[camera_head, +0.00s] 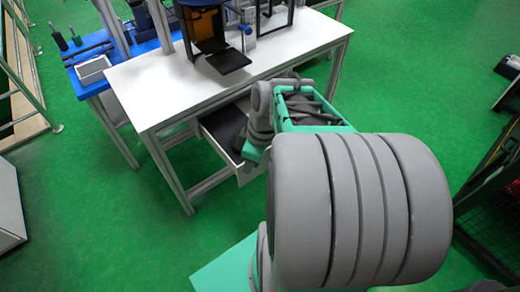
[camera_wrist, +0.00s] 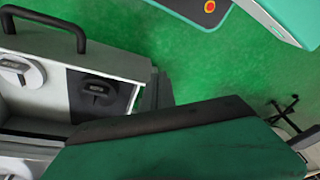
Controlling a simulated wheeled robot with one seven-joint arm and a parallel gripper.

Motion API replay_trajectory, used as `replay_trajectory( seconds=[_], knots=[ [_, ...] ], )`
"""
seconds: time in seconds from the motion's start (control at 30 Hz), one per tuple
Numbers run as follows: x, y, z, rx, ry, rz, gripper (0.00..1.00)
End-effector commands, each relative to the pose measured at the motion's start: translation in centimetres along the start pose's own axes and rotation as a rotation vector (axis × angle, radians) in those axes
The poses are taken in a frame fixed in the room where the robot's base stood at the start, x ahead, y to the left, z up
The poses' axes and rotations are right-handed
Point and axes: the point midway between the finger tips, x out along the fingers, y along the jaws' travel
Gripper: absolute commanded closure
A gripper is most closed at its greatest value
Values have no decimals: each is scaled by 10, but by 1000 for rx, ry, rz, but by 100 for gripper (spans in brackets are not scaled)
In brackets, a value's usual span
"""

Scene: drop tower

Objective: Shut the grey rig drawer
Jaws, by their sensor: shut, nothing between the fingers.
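The grey rig drawer (camera_head: 222,124) is pulled out under the front of the white table in the head view. Its dark inside shows, and my arm covers its right part. In the wrist view a pale grey front (camera_wrist: 60,62) with a black bar handle (camera_wrist: 84,34) fills the left side; I take it for part of the drawer. My gripper (camera_wrist: 155,92) is shut and empty, close to the right end of that front. I cannot tell whether it touches. In the head view the fingertips are hidden behind my arm.
The white table (camera_head: 130,84) carries a dark rig (camera_head: 207,32) with an open flap. A blue bench (camera_head: 92,50) with a tablet stands behind on the left. A dark rack (camera_head: 495,190) is at the right edge.

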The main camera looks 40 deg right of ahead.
Motion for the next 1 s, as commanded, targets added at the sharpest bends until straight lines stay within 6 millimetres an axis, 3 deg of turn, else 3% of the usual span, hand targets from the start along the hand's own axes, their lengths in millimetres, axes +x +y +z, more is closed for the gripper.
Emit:
replay_trajectory(
  seconds=[0.03, 0.23, 0.33, 0.47, 0.67, 1.0],
  knots=[
    [-17, 11, 17, -88, 43, -27, 100],
    [-48, 35, 73, -565, 282, 36, 100],
    [-60, 40, 92, -730, 354, 127, 100],
    [-65, 42, 103, -837, 388, 198, 100],
    [-44, 42, 95, -859, 393, 204, 100],
    [24, 43, 65, -857, 392, 201, 100]
  ],
)
